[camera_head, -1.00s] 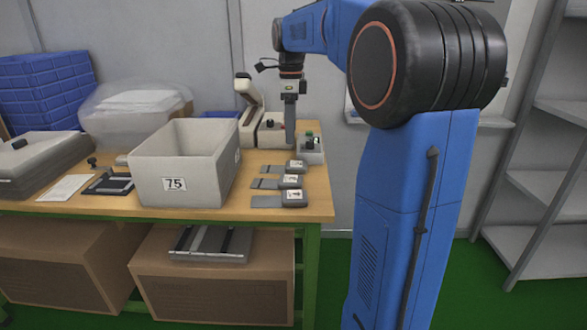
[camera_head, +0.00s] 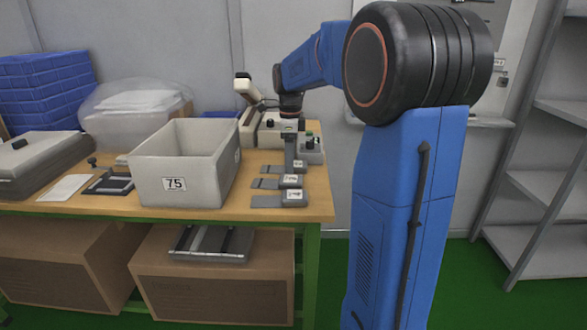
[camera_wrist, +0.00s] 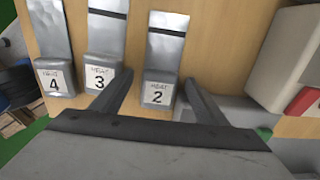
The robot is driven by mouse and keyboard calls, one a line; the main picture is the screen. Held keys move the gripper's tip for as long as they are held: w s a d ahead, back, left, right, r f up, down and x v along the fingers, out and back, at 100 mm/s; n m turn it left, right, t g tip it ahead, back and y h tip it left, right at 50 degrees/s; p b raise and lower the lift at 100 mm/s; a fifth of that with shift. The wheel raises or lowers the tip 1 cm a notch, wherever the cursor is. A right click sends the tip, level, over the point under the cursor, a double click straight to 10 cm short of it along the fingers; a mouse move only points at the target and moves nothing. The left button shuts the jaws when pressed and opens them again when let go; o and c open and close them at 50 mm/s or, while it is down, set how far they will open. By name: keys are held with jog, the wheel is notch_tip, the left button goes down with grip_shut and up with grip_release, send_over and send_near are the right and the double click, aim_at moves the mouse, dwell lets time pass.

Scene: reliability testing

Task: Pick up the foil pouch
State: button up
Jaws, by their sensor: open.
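Three silver foil pouches, each with a dark band, lie in a row on the table, each against a grey block with a numbered label. In the wrist view they are the pouch at block 2 (camera_wrist: 166,52), the pouch at block 3 (camera_wrist: 106,35) and the pouch at block 4 (camera_wrist: 48,30). The task does not say which one is meant. My gripper (camera_wrist: 158,78) is open, its fingers on either side of block 2 (camera_wrist: 158,92) in the picture. Contact cannot be told. In the head view my gripper (camera_head: 289,165) is low over the back of the row.
A grey bin marked 75 (camera_head: 174,200) stands left of the row. A grey device with a red part (camera_wrist: 290,75) is close at the right in the wrist view. The wooden table (camera_head: 318,203) ends just right of the row.

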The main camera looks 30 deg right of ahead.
jog(key=c, duration=1.1)
jog(key=shift+c, duration=0.2)
